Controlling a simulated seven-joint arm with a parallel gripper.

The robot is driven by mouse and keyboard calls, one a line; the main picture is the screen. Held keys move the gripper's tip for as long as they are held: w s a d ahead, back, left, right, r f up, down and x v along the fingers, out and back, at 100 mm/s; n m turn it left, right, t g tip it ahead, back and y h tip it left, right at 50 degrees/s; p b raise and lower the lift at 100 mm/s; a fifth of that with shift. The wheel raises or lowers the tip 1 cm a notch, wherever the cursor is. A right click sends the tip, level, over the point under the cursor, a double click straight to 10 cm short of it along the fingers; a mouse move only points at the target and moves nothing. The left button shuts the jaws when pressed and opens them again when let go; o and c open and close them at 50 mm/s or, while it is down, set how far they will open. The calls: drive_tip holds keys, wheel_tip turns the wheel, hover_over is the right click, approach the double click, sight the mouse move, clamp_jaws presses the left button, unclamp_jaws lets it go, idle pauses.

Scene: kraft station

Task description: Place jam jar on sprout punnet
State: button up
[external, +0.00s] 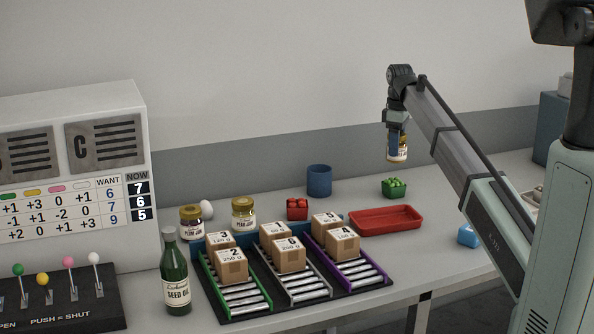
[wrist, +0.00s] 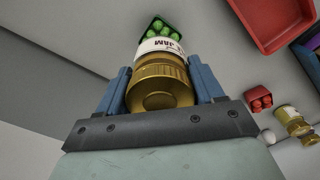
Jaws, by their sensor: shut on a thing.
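My gripper (external: 396,146) is shut on a jam jar (external: 400,155) and holds it high above the table. In the wrist view the jar's gold lid (wrist: 160,85) sits between the two blue fingers, and part of its white label with "JAM" shows. The sprout punnet (external: 394,188), a small green box of green sprouts, stands on the table below the jar, with a clear gap between them in the external view. In the wrist view the punnet (wrist: 159,27) shows just beyond the jar, which hides part of it.
A red tray (external: 386,220) lies in front of the punnet. A blue cup (external: 319,181) and a red punnet (external: 297,209) stand to its left. Two more jars, a green bottle (external: 175,275) and a rack of boxes (external: 290,262) are further left.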

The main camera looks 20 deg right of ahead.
sight(399, 163)
drive_tip(key=shift+f, duration=3.05)
drive_tip(key=shift+f, duration=0.1)
drive_tip(key=o, duration=1.3)
wheel_tip(399, 163, up, 12)
drive_tip(key=shift+r, duration=0.1)
